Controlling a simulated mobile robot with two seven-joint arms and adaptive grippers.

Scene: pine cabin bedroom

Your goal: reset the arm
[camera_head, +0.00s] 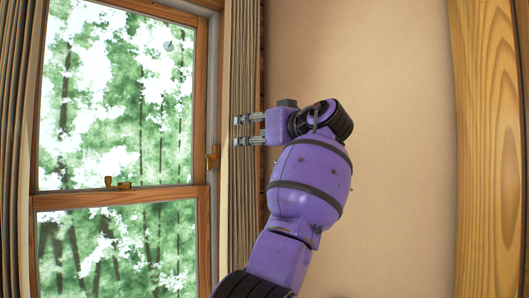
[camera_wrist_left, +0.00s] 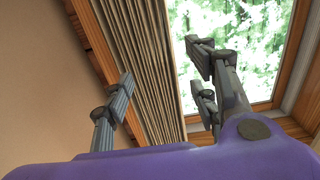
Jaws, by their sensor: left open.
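My left arm is purple with black bands and rises from the lower middle of the head view. Its gripper (camera_head: 243,130) points left, with two grey fingers apart, in front of the curtain beside the window. In the left wrist view the same gripper (camera_wrist_left: 165,85) shows its fingers spread wide, with nothing between them but the curtain behind. It holds nothing. My right gripper is in neither view.
A wood-framed window (camera_head: 118,190) with a brass latch fills the left of the head view. A pleated curtain (camera_head: 243,200) hangs at its right edge, and another (camera_head: 18,150) at the far left. A bare beige wall (camera_head: 400,130) and a pine post (camera_head: 488,150) are on the right.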

